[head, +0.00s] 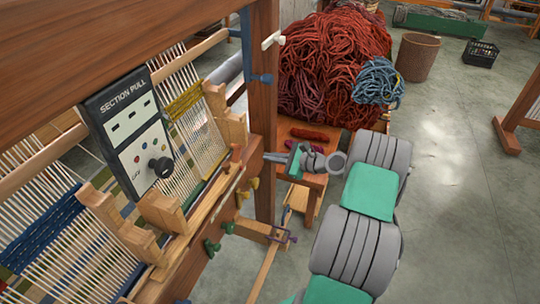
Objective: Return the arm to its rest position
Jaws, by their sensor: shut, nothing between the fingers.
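My arm, grey with green panels, reaches up from the bottom right in the head view and bends left at the wrist. My gripper (268,156) is shut and empty. It points left toward the wooden post (262,110) of the loom and overlaps it in the picture; I cannot tell whether it touches. Below and behind the gripper is a small wooden stool (314,180) with a dark red skein (309,134) and a purple skein lying on it, the purple one partly hidden by my wrist.
The loom carries a "SECTION PULL" panel (130,130) with a black knob. Wooden pegs and brackets stick out near my gripper. A large red wool pile (335,65) with a blue skein (378,82) stands behind. A brown basket (417,57) and black crate (480,53) stand farther back.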

